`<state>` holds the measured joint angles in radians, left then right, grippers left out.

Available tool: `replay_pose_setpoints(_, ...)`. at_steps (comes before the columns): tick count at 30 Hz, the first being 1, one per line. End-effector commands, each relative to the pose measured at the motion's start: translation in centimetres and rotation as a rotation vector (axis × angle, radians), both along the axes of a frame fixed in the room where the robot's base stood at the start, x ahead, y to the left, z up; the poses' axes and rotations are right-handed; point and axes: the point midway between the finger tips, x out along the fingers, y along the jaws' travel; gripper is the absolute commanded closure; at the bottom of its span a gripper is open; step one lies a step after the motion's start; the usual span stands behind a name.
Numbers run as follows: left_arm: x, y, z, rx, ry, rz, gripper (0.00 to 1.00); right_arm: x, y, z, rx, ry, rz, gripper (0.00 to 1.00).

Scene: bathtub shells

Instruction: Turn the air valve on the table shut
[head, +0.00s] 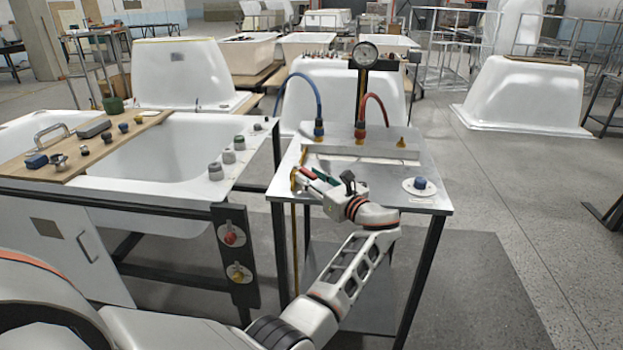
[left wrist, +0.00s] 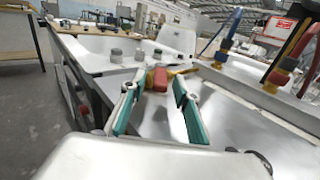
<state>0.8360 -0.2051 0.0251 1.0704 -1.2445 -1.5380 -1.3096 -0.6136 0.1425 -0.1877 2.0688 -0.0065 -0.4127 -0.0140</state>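A valve with a red handle (head: 307,172) and brass-yellow body sits at the left edge of the small metal table (head: 345,185). In the left wrist view the red handle (left wrist: 157,78) shows between the fingertips, with the yellow part behind it. My left gripper (head: 313,178) reaches over the table's front left part to the valve. Its teal-padded fingers (left wrist: 159,80) stand apart, one on each side of the red handle. I cannot tell whether either finger touches it. My right gripper is not in view.
A pressure gauge (head: 365,54) on a post, a blue hose (head: 305,82) and a red hose (head: 376,99) stand at the table's back. A blue knob (head: 420,184) on a white disc is at the right. A white bathtub (head: 165,150) with a wooden board (head: 95,155) stands left.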

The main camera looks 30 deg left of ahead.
Motion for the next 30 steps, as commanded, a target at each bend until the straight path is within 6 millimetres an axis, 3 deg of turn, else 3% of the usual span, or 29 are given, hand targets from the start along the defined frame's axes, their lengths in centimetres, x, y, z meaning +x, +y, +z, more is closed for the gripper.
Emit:
replay_pose_setpoints(10,0.0,0.0,0.7,0.001,0.000,0.001,0.69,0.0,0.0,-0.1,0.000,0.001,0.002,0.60)
replay_pose_setpoints(24,0.0,0.0,8.6,0.001,-0.004,0.000,0.69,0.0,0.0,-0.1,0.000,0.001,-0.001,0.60)
replay_pose_setpoints(30,0.0,0.0,9.9,0.000,0.000,0.000,0.69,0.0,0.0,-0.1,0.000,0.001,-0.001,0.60)
